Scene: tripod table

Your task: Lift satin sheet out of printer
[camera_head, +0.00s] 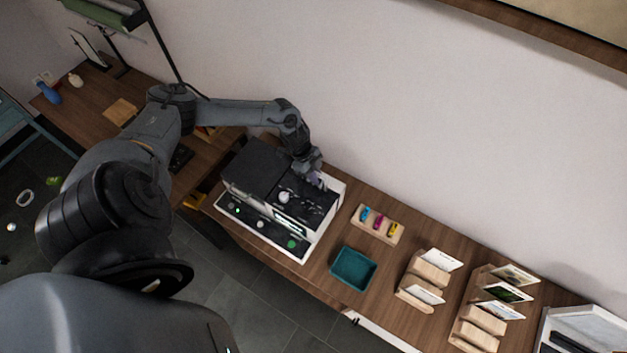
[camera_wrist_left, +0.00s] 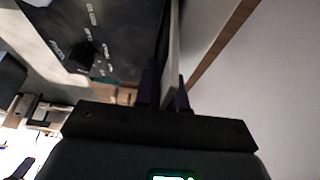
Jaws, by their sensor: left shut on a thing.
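The printer (camera_head: 258,168) is a black and grey machine in a white tray-like base, standing on the wooden table. My left gripper (camera_head: 318,181) is over the printer's back right part. In the left wrist view my left gripper (camera_wrist_left: 164,96) is shut on a thin pale sheet (camera_wrist_left: 173,62), seen nearly edge-on between the two fingers. The printer's dark top with white markings (camera_wrist_left: 110,28) shows beside the sheet. In the head view the sheet is hard to make out at the gripper. My right gripper is in neither view.
To the right of the printer stand a wooden block with coloured cartridges (camera_head: 377,224), an empty teal tray (camera_head: 353,268), and wooden racks (camera_head: 432,272) holding cards and pictures. The wall (camera_head: 400,110) rises close behind the table. Small items lie on the left desk.

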